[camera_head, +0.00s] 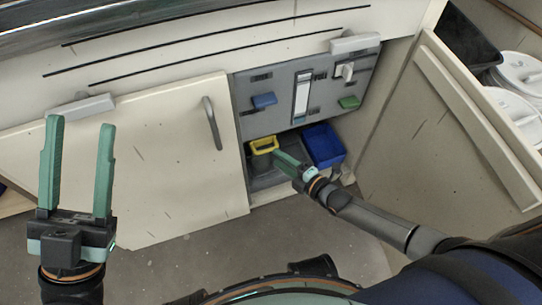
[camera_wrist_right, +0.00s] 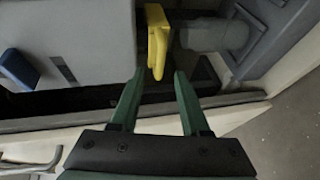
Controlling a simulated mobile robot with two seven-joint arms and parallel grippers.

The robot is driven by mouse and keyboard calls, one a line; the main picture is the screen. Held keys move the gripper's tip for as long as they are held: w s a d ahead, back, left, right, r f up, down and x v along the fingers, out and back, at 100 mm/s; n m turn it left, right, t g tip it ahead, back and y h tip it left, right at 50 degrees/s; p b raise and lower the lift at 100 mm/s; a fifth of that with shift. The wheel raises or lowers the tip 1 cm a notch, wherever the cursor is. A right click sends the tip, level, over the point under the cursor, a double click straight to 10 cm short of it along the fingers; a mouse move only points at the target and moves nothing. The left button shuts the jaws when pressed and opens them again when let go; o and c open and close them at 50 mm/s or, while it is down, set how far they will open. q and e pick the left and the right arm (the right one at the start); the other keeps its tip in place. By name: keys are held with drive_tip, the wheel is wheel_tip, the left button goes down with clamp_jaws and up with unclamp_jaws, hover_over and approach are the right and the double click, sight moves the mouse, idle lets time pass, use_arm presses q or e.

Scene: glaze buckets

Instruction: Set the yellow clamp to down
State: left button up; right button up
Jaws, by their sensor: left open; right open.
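The yellow clamp (camera_head: 263,145) is at the lower edge of the grey panel, above the dark opening of the cabinet. In the right wrist view the yellow clamp (camera_wrist_right: 157,42) shows as an upright bar ahead of my fingers. My right gripper (camera_head: 276,156) is just below and right of it in the head view. In the wrist view this right gripper (camera_wrist_right: 155,76) is open, with the clamp's end close to the gap between its fingertips; I cannot tell whether they touch. My left gripper (camera_head: 80,122) is open and empty, far left in front of the cabinet door.
The grey panel (camera_head: 284,118) carries a blue handle (camera_head: 264,100), a green handle (camera_head: 348,102) and a white lever (camera_head: 345,71). A blue bin (camera_head: 323,145) stands right of my right gripper. An open cabinet door (camera_head: 455,120) is at right. Floor in front is clear.

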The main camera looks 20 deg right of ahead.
sight(268, 151)
drive_tip(key=b+x, duration=0.1)
drive_tip(key=x, duration=0.3)
drive_tip(key=shift+w+a+f+b, duration=0.1)
drive_tip(key=shift+w+a+b, duration=0.05)
drive_tip(key=shift+w+b, duration=0.2)
use_arm(q)
wheel_tip(268, 151, down, 3)
drive_tip(key=shift+w+d+r, duration=0.1)
drive_tip(key=shift+d+r, duration=0.05)
drive_tip(key=shift+r, duration=0.05)
use_arm(e)
clamp_jaws()
idle(0.8)
